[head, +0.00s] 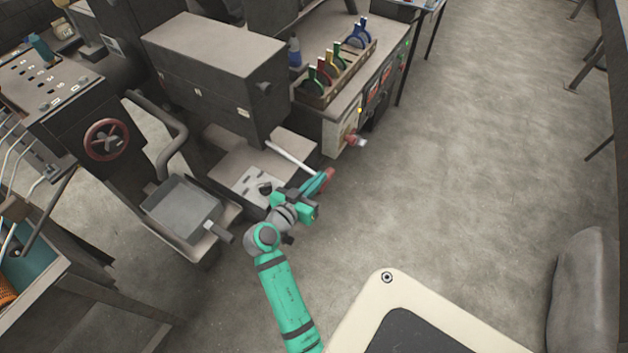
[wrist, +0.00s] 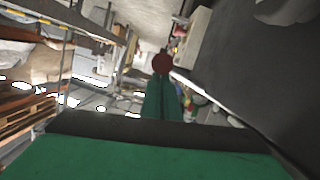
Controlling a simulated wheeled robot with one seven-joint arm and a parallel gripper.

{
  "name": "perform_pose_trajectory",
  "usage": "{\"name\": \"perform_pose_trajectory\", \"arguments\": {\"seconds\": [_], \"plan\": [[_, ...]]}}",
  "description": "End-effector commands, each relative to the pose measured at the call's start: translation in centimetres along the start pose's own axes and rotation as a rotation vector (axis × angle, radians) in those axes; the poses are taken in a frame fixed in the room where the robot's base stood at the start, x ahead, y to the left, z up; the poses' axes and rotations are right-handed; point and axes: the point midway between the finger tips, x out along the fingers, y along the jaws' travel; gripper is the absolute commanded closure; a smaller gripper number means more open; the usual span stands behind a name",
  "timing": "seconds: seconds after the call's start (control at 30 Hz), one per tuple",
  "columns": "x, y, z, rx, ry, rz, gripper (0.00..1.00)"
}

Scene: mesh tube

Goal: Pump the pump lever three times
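The pump lever (head: 290,157) is a thin pale rod with a red end. It slopes from the low machine block down to the right in the head view. My gripper (head: 321,181) is at the lever's red end, with its teal fingertips right beside or around it. In the wrist view, the round red end (wrist: 163,63) shows at the tips of my green fingers (wrist: 161,88), and the pale rod (wrist: 205,95) runs off to the lower right. The fingers look close together, but I cannot tell whether they clamp the lever.
A dark box-shaped unit (head: 215,75) stands behind the lever. A bench with a rack of coloured-handled tools (head: 335,75) is at the upper middle. A grey tray (head: 180,208) and a red handwheel (head: 106,140) are to the left. The floor (head: 480,150) on the right is clear.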

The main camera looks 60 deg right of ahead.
Motion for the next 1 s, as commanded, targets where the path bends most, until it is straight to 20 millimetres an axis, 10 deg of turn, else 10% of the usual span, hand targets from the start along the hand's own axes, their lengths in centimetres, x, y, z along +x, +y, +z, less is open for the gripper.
{"name": "perform_pose_trajectory", "arguments": {"seconds": [0.27, 0.53, 1.0], "plan": [[0.0, 0.1, 1.1, -0.012, -0.026, 0.001, 1.0], [-1.1, -0.1, -3.6, 0.0, -0.004, -0.004, 1.0], [-9.5, 0.2, -3.9, 0.001, -0.001, 0.004, 1.0]]}}
